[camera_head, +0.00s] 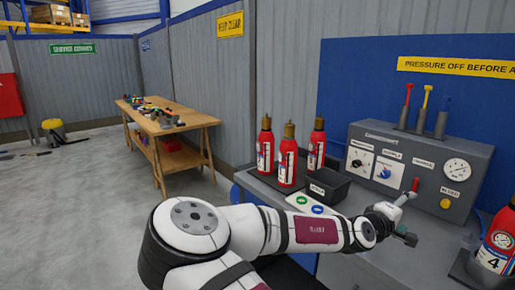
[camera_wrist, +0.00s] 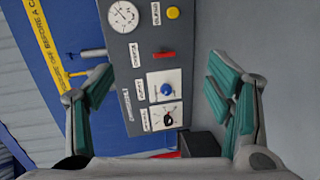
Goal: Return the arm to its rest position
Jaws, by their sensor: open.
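My arm (camera_head: 290,230) reaches out to the right over the bench in the head view. My gripper (camera_head: 402,218) is at its end, in front of the grey control panel (camera_head: 455,205). In the wrist view my gripper (camera_wrist: 165,95) shows two teal-padded fingers spread wide, with nothing between them but the view of the panel (camera_wrist: 135,75). The panel carries a gauge (camera_wrist: 123,16), a yellow button (camera_wrist: 173,12), a red lever (camera_wrist: 164,56) and a blue knob (camera_wrist: 166,89). In the head view the gripper appears close to the red lever (camera_head: 415,185); whether they touch cannot be told.
Three red extinguishers (camera_head: 288,162) stand on the bench behind my forearm, beside a black bin (camera_head: 326,184) and a plate with green and blue buttons (camera_head: 309,204). Another extinguisher (camera_head: 497,245) stands at the right edge. A wooden table (camera_head: 166,128) stands farther back; open floor lies left.

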